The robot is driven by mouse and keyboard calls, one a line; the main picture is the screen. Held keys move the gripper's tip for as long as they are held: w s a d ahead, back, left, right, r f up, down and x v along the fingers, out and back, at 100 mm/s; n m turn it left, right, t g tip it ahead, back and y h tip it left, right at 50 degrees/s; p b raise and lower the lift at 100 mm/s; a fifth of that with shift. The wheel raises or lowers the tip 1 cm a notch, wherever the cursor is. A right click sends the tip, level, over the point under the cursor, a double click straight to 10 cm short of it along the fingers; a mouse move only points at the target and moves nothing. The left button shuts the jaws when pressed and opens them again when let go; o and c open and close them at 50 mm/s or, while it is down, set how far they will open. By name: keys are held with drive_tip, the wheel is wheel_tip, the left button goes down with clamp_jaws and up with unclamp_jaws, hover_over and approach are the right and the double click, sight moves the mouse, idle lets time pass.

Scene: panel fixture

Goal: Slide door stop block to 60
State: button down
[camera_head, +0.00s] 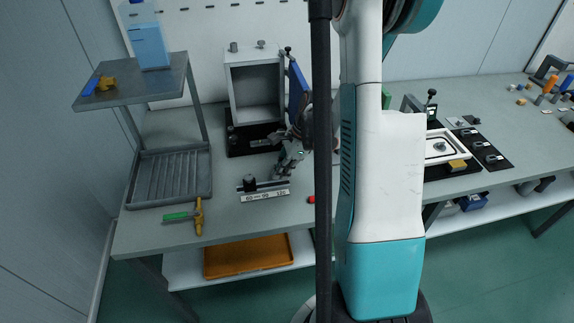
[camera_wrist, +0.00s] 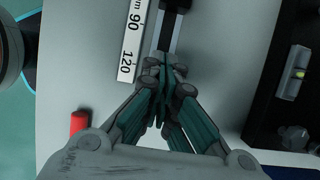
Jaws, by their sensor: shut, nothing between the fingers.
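The black stop block (camera_head: 250,183) sits near the left end of a short dark rail (camera_head: 272,184) on the bench. A white scale strip (camera_head: 265,195) lies along the rail's front edge, and the block stands near its left-hand numbers. The exact reading is too small to tell. In the wrist view the strip (camera_wrist: 133,40) shows 90 and 120, and the rail (camera_wrist: 172,30) runs up out of the picture. My gripper (camera_wrist: 165,68) is shut and empty at the rail's 120 end. In the head view my gripper (camera_head: 281,173) is right of the block, apart from it.
A grey open-fronted box (camera_head: 254,88) with a blue door (camera_head: 297,88) stands behind my gripper. A small shelf (camera_head: 135,82) and ribbed tray (camera_head: 170,178) are at left. A green-and-yellow tool (camera_head: 185,215) lies at the front left. A red cylinder (camera_wrist: 78,123) lies near the strip.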

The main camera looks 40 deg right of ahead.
sight(250, 185)
drive_tip(key=shift+b+x, duration=0.3)
drive_tip(key=shift+x, duration=0.8)
drive_tip(key=shift+w+a+r+b, duration=0.15)
drive_tip(key=shift+w+a, duration=0.15)
drive_tip(key=shift+a, duration=0.2)
drive_tip(key=shift+w+a+b, duration=0.15)
drive_tip(key=shift+w+a, duration=0.2)
drive_tip(key=shift+a, duration=0.2)
drive_tip(key=shift+w+a+r, duration=0.1)
drive_tip(key=shift+w+a, duration=0.25)
drive_tip(key=shift+a, duration=0.25)
drive_tip(key=shift+w+a+b, duration=0.3)
drive_tip(key=shift+w+a, duration=0.05)
drive_tip(key=shift+a, duration=0.2)
